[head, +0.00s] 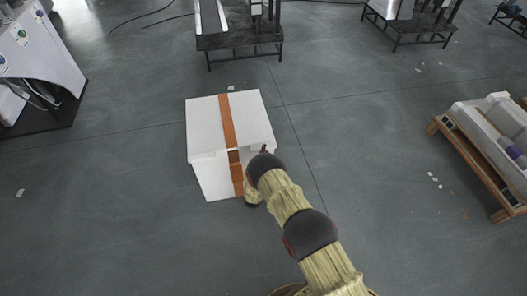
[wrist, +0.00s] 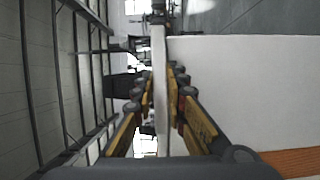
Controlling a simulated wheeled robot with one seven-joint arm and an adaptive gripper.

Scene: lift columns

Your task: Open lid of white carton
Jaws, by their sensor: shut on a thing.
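The white carton (head: 207,178) stands on the floor in the middle of the head view, with a brown stripe (head: 227,118) running over its top and front. Its lid (head: 205,122) lies across the top and looks flat; I cannot tell whether it is slightly raised. My gripper is at the lid's front edge, right of the stripe, mostly hidden behind my arm in the head view. In the wrist view my gripper (wrist: 161,75) has its fingers on either side of a thin white lid edge (wrist: 159,110) and is shut on it. The carton's white surface fills the right side there.
A dark metal stand (head: 240,40) is behind the carton, and another (head: 410,22) is at the back right. A wooden pallet with white goods (head: 480,150) stands at the right. A white machine (head: 40,50) is at the left. The floor around the carton is clear.

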